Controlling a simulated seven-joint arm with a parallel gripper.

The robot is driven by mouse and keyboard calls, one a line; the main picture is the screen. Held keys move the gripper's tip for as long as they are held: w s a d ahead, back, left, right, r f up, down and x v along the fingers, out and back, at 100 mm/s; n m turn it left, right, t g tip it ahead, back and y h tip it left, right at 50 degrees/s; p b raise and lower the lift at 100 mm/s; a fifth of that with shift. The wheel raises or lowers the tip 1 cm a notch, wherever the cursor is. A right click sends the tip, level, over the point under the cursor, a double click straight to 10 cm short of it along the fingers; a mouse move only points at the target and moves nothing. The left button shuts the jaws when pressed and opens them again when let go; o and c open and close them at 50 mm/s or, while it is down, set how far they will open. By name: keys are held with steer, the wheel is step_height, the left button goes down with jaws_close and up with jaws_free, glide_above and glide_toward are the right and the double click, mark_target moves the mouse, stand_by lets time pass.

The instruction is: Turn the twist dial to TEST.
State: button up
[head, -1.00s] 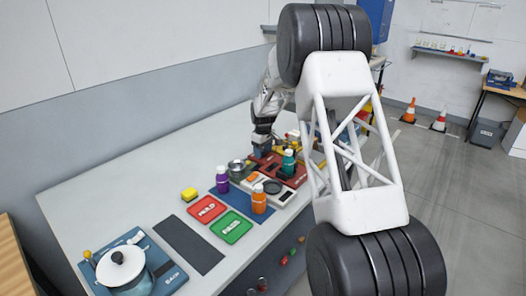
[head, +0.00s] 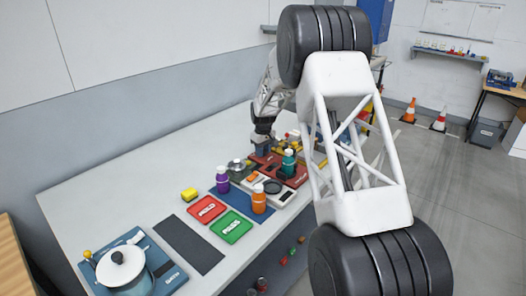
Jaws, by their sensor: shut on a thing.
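My gripper (head: 264,142) is at the far part of the bench, small in the head view, pointing down at a dark red panel (head: 268,159) behind the bottles. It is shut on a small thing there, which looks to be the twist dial. The dial itself is hidden by the fingers and too small to make out. Its pointer and the TEST mark cannot be read from here.
Near the panel stand a teal bottle (head: 288,165), a purple bottle (head: 222,181), an orange bottle (head: 259,200) and a metal pot (head: 237,168). Red (head: 207,210) and green (head: 231,227) trays lie nearer. The bench's left part (head: 110,190) is clear.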

steer(key=m, duration=1.1)
steer(key=shift+m, duration=2.4)
steer(key=o, duration=0.9)
steer(key=shift+r, duration=0.1)
